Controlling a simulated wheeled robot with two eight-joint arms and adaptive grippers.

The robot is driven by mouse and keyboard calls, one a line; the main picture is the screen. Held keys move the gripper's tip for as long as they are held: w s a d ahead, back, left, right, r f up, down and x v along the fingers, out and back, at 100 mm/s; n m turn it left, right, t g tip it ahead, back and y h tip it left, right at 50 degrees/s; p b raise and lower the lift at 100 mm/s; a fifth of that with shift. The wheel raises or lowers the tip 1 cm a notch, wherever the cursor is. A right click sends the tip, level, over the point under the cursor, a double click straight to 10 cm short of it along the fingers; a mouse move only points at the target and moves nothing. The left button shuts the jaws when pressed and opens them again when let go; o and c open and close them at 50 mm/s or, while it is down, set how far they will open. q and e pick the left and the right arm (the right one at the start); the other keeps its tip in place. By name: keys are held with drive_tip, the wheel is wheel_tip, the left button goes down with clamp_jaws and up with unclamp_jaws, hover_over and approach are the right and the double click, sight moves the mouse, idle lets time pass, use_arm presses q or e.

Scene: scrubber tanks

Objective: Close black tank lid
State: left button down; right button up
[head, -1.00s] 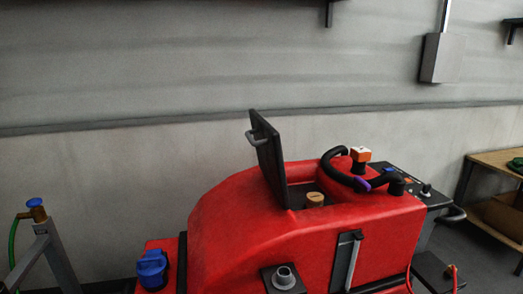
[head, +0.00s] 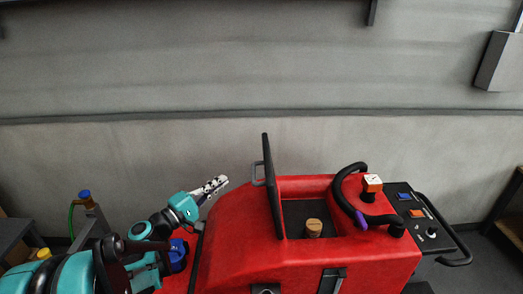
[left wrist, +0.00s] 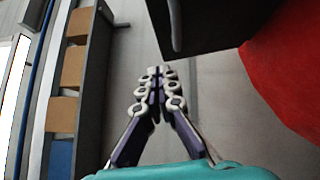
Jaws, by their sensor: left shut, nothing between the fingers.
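The black tank lid (head: 272,184) stands open and upright on top of the red scrubber machine (head: 240,235) in the head view. A grey handle (head: 258,170) sits on its left face. The tank opening (head: 296,214) shows to the right of the lid. My left gripper (head: 222,181) is shut and empty, to the left of the lid and apart from it. In the left wrist view the shut fingers (left wrist: 155,72) point forward, with the dark lid (left wrist: 210,20) above right of them and the red body (left wrist: 290,70) at the right. My right gripper is not in view.
A tan round cap (head: 313,227) is in the tank opening. A shelf with boxes (left wrist: 82,75) shows at left in the wrist view.

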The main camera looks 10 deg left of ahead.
sight(255, 171)
use_arm(q)
drive_tip(key=x, duration=0.4)
drive_tip(key=s+d+x, duration=0.1)
drive_tip(key=x, duration=0.3)
drive_tip(key=d+x, duration=0.1)
drive_tip(key=x, duration=0.3)
drive_tip(key=shift+w+d+r, duration=0.1)
drive_tip(key=shift+d+r, duration=0.2)
drive_tip(key=shift+a, duration=0.1)
drive_tip(key=shift+p, duration=0.3)
